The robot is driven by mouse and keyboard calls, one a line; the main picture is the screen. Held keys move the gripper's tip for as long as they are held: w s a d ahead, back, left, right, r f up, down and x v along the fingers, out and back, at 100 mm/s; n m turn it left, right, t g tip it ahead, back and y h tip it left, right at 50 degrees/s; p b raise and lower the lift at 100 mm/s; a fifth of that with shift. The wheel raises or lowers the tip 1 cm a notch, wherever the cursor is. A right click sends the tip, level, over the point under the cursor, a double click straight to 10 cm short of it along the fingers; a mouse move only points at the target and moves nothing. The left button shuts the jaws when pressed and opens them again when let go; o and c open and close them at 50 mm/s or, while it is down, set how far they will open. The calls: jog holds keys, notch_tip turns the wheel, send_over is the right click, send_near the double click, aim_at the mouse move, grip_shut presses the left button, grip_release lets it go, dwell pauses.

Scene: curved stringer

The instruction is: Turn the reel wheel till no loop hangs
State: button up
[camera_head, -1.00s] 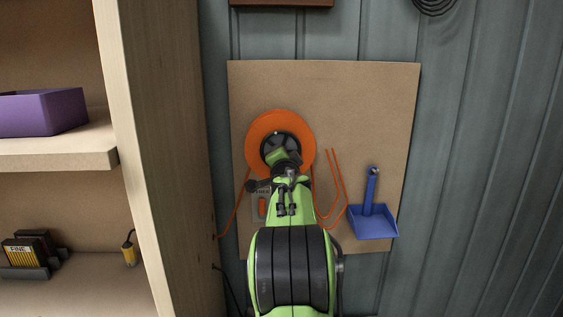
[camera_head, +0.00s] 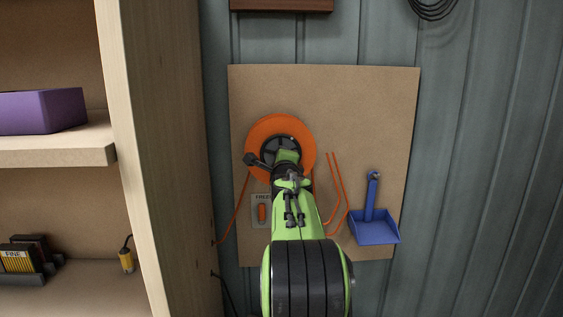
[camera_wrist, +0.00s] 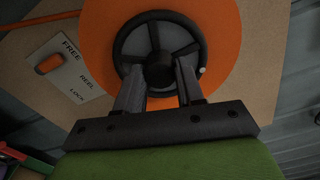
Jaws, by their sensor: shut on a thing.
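The orange reel (camera_head: 259,134) is mounted on a brown board, with a dark spoked wheel (camera_head: 291,144) at its centre. The wheel also shows in the wrist view (camera_wrist: 133,40), with a small pale dot near its rim at the right. My gripper (camera_wrist: 160,78) is shut on the wheel's hub part; its fingers reach over the lower spokes. Orange cord (camera_head: 334,185) hangs in a bent loop at the right of the reel, and another length (camera_head: 233,212) runs down to the left. A switch plate (camera_wrist: 79,67) marked FREE, REEL and LOCK has an orange lever near FREE.
A blue dustpan (camera_head: 374,225) hangs right of the cord. A wooden shelf unit (camera_head: 165,150) stands close on the left, holding a purple box (camera_head: 42,111) and small packs. A coil of dark cable (camera_head: 432,8) hangs at the top right.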

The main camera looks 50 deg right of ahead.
jog(key=shift+m, duration=0.6)
jog(key=o, duration=1)
jog(key=shift+o, duration=0.2)
jog(key=b+v, duration=0.2)
jog(key=v, duration=1.3)
jog(key=shift+s+a, duration=0.25)
jog(key=shift+s, duration=0.05)
jog(key=shift+a, duration=0.1)
